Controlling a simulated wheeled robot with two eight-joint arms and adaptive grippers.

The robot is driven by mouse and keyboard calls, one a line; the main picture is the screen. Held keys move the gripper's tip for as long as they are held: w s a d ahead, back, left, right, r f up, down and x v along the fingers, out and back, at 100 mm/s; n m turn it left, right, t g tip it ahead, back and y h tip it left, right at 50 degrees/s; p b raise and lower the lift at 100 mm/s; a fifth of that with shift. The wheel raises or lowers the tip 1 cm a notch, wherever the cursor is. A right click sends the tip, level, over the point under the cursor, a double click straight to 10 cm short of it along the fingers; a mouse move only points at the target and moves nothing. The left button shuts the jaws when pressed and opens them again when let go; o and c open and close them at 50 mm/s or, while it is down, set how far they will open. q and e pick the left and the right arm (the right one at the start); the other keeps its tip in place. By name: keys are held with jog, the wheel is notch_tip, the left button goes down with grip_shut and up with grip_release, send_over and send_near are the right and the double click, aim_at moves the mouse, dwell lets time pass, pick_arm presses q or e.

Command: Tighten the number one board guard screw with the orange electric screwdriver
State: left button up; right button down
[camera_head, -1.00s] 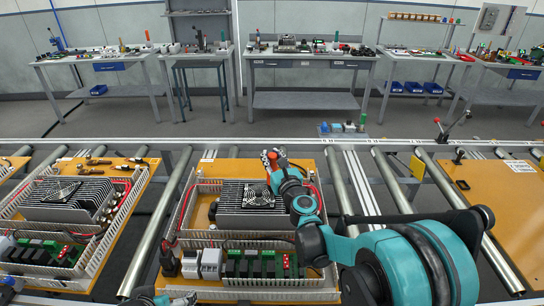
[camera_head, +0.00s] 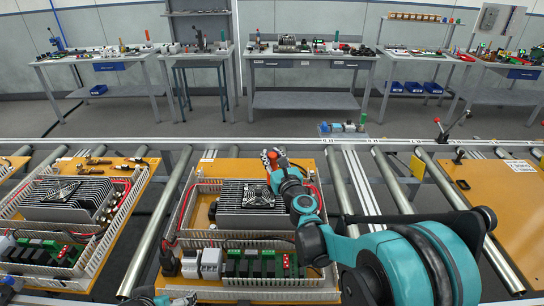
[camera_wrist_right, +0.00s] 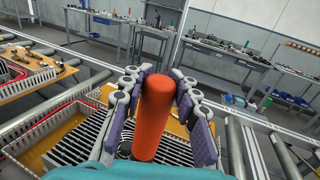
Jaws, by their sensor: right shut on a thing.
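My right gripper (camera_head: 273,160) is over the far edge of the middle board (camera_head: 228,170), behind the finned heat sink (camera_head: 240,208) with its black fan. In the right wrist view my right gripper (camera_wrist_right: 158,100) is shut on the orange electric screwdriver (camera_wrist_right: 156,115), with a finger on each side of the orange body. Its tip is hidden, and in the head view only a little orange-red shows between the fingers. I cannot make out the number one guard screw. My left gripper (camera_head: 168,300) shows only partly at the bottom edge; its jaw state is unclear.
White slotted wiring duct (camera_head: 185,212) frames the middle board, with a row of green and black modules (camera_head: 262,264) at its front. A similar board (camera_head: 70,200) lies left and a mostly bare panel (camera_head: 500,195) right. Metal rollers (camera_head: 160,225) run between them.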

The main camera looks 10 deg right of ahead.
jog(key=shift+f+b, duration=0.55)
jog(key=shift+f, duration=0.1)
dwell(0.4)
jog(key=shift+r, duration=0.1)
jog(key=shift+r+p, duration=2.3)
jog(key=shift+r, duration=0.7)
jog(key=shift+f, duration=0.1)
